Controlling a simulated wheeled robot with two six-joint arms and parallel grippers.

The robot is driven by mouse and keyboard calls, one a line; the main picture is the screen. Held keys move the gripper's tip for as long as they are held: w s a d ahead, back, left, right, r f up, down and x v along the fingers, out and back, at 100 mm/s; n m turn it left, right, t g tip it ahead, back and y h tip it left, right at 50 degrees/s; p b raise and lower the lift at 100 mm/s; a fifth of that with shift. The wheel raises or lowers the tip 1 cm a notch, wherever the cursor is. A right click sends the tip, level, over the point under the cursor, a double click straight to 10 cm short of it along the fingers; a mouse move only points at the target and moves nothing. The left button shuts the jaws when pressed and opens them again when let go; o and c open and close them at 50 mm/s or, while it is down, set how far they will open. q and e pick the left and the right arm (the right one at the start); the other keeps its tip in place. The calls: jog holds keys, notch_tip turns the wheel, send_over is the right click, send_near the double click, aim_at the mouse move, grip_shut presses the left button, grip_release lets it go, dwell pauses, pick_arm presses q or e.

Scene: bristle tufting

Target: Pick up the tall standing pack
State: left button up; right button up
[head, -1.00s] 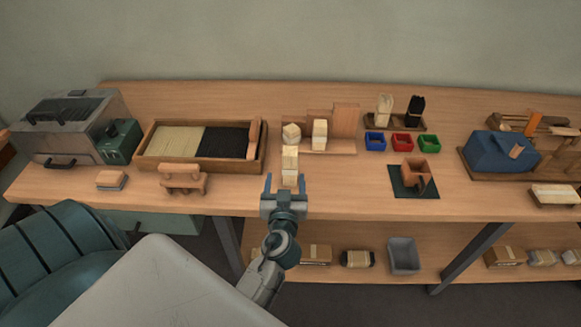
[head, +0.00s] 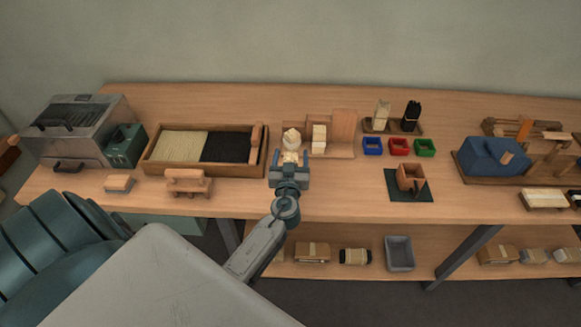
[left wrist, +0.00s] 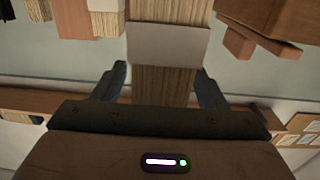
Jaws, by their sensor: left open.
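The tall standing pack (head: 290,157) is a pale bristle bundle on the bench, mostly hidden behind my gripper in the head view. In the left wrist view the pack (left wrist: 168,45) shows a white band around its bristles. My left gripper (head: 289,164) is open in front of the pack. In the left wrist view its two fingers stand one on each side of the pack's line, with a gap to each side. Whether the fingertips reach past the pack's near face I cannot tell. My right gripper is not in view.
A divided wooden tray (head: 150,158) with pale and black bristles lies to the left. Small coloured bins (head: 372,147) and a dark mat (head: 409,196) are to the right. Bare bench lies right of the gripper.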

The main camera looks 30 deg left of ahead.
pick_arm(q)
jog(key=shift+w+a, duration=0.1)
jog(key=shift+w, duration=0.1)
jog(key=c, duration=1.1)
jog(key=shift+r, duration=0.15)
